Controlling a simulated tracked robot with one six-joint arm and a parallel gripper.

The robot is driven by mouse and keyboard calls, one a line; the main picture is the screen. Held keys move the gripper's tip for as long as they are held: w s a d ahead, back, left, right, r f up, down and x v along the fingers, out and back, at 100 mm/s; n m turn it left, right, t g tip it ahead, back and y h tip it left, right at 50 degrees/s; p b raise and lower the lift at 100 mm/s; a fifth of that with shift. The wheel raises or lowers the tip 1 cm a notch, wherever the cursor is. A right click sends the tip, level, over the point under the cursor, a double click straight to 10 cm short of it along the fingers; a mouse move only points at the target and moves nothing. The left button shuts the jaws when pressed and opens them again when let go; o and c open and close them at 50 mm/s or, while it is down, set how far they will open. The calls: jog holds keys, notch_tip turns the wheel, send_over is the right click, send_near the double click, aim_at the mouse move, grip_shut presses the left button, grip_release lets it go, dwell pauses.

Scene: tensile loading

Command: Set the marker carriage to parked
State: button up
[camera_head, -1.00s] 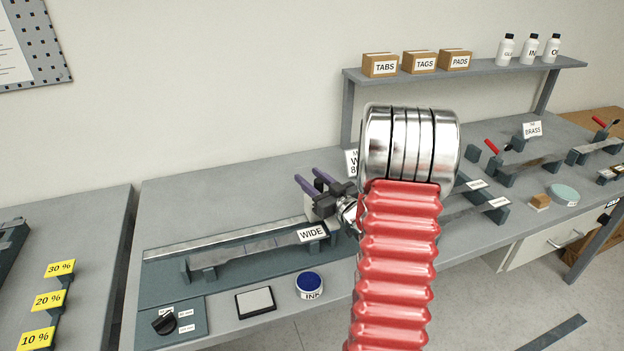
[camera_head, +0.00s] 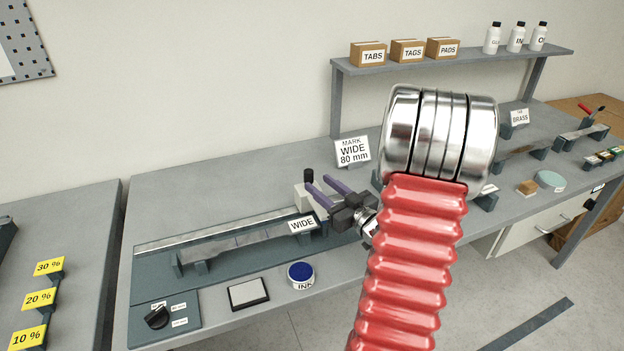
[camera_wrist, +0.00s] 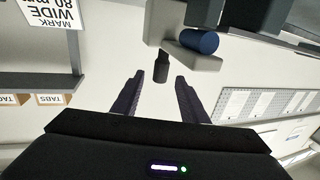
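The marker carriage (camera_head: 305,197) is a pale block with a black upright knob (camera_head: 308,175). It stands at the right end of the steel rail (camera_head: 215,232), behind the WIDE sign. My gripper (camera_head: 319,182) has two purple fingers, spread apart and empty, just right of the carriage. In the wrist view, the black knob (camera_wrist: 161,66) shows beyond and between my open fingertips (camera_wrist: 159,78), with a clear gap. A blue cylinder (camera_wrist: 199,41) lies close beside it there. The lower part of the carriage is partly hidden by my fingers and the sign.
A flat specimen (camera_head: 220,246) with thin marks lies in front of the rail. A dial (camera_head: 157,317), a pad (camera_head: 248,293) and an ink pot (camera_head: 301,274) stand nearer the front. The MARK WIDE 80 mm card (camera_head: 353,152) stands behind my gripper.

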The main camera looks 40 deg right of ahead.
jog(key=s, duration=0.3)
jog(key=shift+s+a, duration=0.2)
jog(key=shift+s, duration=0.15)
jog(key=shift+c, duration=0.2)
